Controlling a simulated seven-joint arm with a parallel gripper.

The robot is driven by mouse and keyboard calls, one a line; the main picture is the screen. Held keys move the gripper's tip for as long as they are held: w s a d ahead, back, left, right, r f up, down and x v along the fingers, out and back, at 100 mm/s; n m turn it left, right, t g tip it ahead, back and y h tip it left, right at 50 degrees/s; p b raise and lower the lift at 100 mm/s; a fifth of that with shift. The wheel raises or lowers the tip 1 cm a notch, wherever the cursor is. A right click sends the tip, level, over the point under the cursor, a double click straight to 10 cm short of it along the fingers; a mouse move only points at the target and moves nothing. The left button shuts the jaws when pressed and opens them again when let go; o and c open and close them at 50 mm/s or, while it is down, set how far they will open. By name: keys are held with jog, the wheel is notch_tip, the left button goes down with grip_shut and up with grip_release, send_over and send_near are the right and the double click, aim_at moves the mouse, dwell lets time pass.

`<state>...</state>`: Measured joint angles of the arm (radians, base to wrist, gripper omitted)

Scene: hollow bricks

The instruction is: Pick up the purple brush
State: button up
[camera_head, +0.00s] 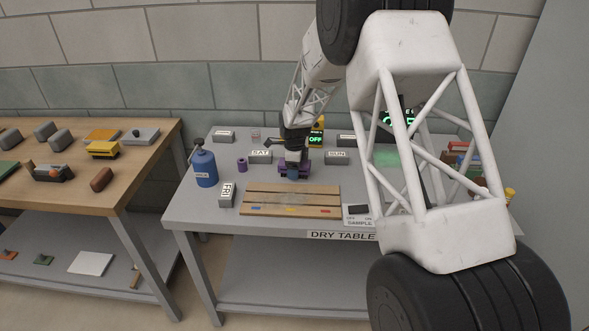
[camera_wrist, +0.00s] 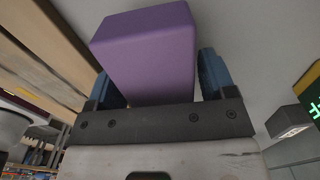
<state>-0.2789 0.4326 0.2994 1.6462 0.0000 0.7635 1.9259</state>
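A purple block-shaped body, which I take to be the purple brush (camera_wrist: 150,55), fills the space between the two blue finger pads of my gripper (camera_wrist: 160,85) in the wrist view. The pads stand close on either side of it; I cannot tell whether both press on it. In the head view my gripper (camera_head: 295,160) points down at the grey table behind the wooden slatted board, with the purple brush (camera_head: 287,171) at its tip. The brush's underside is hidden, so I cannot tell whether it touches the table.
A small purple cylinder (camera_head: 242,165) and a blue bottle (camera_head: 205,168) stand to the left. A slatted board (camera_head: 290,199) lies in front. SAT (camera_head: 260,157), SUN (camera_head: 337,157) and FRI (camera_head: 227,194) blocks sit nearby. My arm hides much of the table's right side.

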jog(key=c, duration=0.8)
jog(key=shift+r, duration=0.2)
jog(key=shift+r, duration=0.55)
notch_tip(320, 180, up, 2)
jog(key=s+d, duration=0.1)
jog(key=s, duration=0.4)
jog(key=s+d+r, duration=0.1)
jog(key=s+d, duration=0.1)
jog(key=s, duration=0.3)
jog(key=s+d, duration=0.1)
jog(key=s, duration=0.4)
jog(key=shift+s+d+r, duration=0.15)
jog(key=shift+s+r, duration=0.05)
jog(key=shift+r, duration=0.05)
